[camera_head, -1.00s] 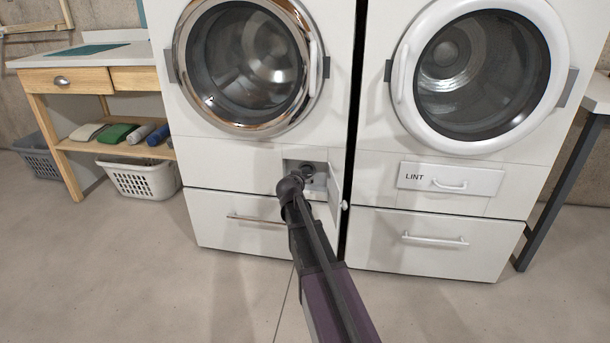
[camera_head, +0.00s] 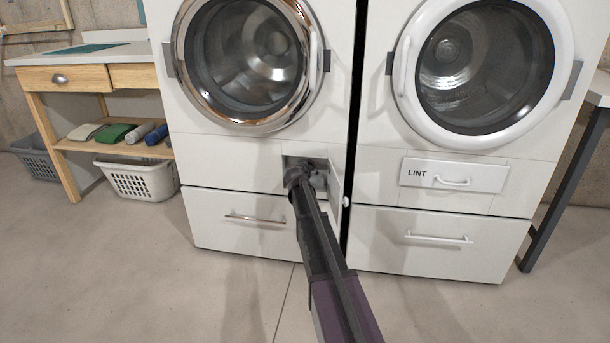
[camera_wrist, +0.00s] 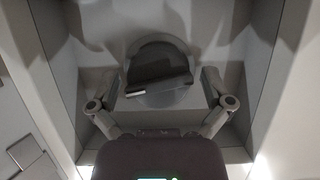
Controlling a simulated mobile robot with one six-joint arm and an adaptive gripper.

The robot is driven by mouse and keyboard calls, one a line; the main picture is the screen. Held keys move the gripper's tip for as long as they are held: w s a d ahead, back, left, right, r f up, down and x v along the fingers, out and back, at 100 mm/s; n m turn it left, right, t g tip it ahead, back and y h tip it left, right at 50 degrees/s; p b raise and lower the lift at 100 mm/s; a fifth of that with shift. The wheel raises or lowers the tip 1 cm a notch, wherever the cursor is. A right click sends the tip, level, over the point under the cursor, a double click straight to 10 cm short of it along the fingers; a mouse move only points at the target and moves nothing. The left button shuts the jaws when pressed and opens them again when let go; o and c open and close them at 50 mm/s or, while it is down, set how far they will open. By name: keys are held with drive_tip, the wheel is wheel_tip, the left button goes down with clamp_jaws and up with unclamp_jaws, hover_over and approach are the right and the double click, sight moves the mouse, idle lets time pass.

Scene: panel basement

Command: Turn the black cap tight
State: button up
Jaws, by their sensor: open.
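The black cap (camera_wrist: 158,66) shows in the wrist view as a dark round knob with a raised grip bar across it, tilted slightly. It sits at the back of a recess (camera_wrist: 60,50) in the left machine. My gripper (camera_wrist: 162,90) is open, with one finger on each side of the cap. In the head view my gripper (camera_head: 303,178) reaches into the recess and hides the cap.
The recess walls stand close around my gripper. A small open flap (camera_head: 336,178) is at its right. The left washer (camera_head: 230,165) has a drawer below. The right machine has a LINT panel (camera_head: 455,175). A white basket (camera_head: 137,178) stands left. The floor in front is clear.

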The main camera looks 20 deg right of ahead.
drive_tip(key=shift+w+d+f, duration=0.2)
drive_tip(key=shift+w+d, duration=0.05)
drive_tip(key=shift+w, duration=0.1)
drive_tip(key=c, duration=1)
drive_tip(key=shift+a, duration=0.15)
drive_tip(key=shift+o, duration=0.2)
